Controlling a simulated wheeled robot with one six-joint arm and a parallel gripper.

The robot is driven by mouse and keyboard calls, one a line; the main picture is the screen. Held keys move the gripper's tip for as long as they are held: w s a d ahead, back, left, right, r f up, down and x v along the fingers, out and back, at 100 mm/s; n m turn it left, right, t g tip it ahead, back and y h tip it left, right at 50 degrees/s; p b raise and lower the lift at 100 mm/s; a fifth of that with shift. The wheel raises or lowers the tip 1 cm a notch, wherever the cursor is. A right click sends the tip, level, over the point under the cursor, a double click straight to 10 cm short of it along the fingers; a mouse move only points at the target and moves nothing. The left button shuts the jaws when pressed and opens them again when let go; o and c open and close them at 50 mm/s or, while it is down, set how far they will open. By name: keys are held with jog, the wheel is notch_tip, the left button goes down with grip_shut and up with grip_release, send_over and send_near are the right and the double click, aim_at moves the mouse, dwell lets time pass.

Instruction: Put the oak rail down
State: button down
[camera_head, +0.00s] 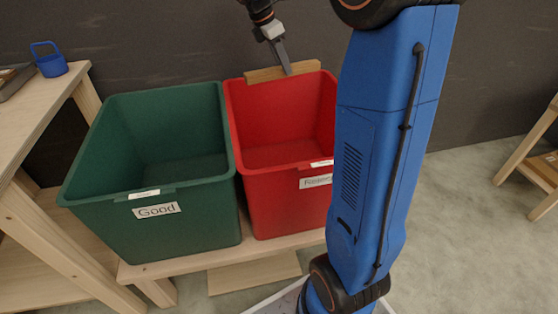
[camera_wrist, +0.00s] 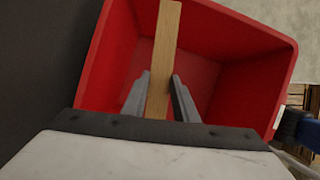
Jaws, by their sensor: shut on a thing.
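The oak rail (camera_head: 283,72) is a flat, light-brown wooden bar. In the head view it shows at the far rim of the red bin (camera_head: 272,183), running left to right. My gripper (camera_head: 287,70) is shut on the rail from above. In the wrist view the rail (camera_wrist: 163,60) passes between the two grey fingers (camera_wrist: 159,95), with the inside of the red bin (camera_wrist: 228,75) behind it. I cannot tell whether the rail touches the rim. The red bin looks empty, and part of it is hidden behind my blue arm.
A green bin (camera_head: 205,190) labelled "Good" stands left of the red bin, on the same low wooden stand (camera_head: 200,262). A wooden table (camera_head: 30,105) at the left holds a blue cup-like object (camera_head: 50,64). Wooden furniture legs (camera_head: 530,165) show at right. A dark wall (camera_head: 150,40) is close behind.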

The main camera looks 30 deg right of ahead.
jog(key=s+f, duration=0.1)
jog(key=f, duration=1.1)
jog(key=s+f+m, duration=0.1)
jog(key=f, duration=1.1)
jog(key=s+f+m, duration=0.1)
jog(key=f, duration=1.2)
jog(key=shift+s+d+g, duration=0.35)
jog(key=shift+s+g, duration=0.05)
jog(key=shift+f, duration=2.35)
jog(key=c, duration=1.8)
grip_release()
jog(key=shift+f, duration=0.15)
jog(key=o, duration=0.4)
